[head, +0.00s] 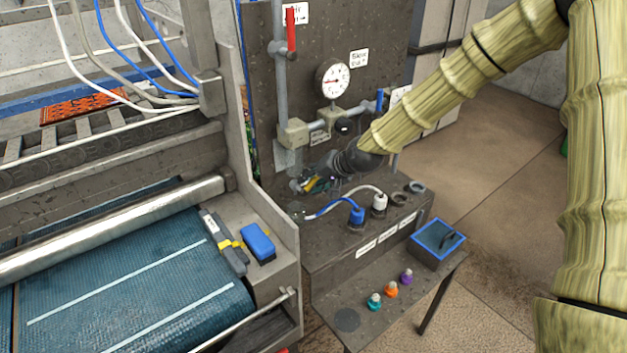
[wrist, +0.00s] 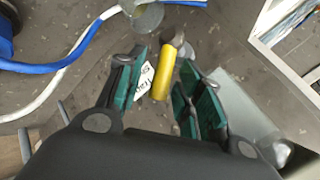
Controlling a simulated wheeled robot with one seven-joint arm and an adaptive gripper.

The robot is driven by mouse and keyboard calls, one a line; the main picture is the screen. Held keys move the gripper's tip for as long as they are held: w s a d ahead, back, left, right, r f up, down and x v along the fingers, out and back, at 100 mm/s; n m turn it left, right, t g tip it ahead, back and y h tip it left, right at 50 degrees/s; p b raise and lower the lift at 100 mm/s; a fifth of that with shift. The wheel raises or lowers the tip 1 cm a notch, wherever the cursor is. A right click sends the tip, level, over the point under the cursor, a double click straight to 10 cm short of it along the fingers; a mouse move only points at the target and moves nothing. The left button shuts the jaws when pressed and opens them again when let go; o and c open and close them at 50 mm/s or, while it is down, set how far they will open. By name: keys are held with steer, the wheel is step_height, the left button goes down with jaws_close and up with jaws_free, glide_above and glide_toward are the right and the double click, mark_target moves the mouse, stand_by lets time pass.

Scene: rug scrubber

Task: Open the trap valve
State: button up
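The trap valve shows in the wrist view as a yellow lever (wrist: 162,80) joined to a grey metal pipe fitting (wrist: 147,17). A white tag (wrist: 146,78) with partly readable lettering lies beside the lever. My gripper (wrist: 160,88) is open, with its green-padded fingers on either side of the lever and gaps visible at both sides. In the head view my gripper (head: 320,183) is low at the foot of the dark panel. A small bit of yellow shows there, and my wrist hides most of the valve.
A dark panel (head: 262,90) carries a gauge (head: 333,80) and a red-handled valve (head: 291,32). Blue (head: 357,215) and white (head: 379,203) hose connectors stand on the box in front. A low table (head: 347,319) holds small coloured fittings. A blue-belted machine (head: 130,280) stands left.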

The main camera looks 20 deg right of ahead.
jaws_close()
steer(key=shift+s+a+r+n+h, duration=0.1)
steer(key=shift+a+r+n+h, duration=0.15)
steer(key=shift+h, duration=0.35)
stand_by(0.4)
jaws_free()
steer(key=shift+d+f+y, duration=0.25)
steer(key=shift+y, duration=0.25)
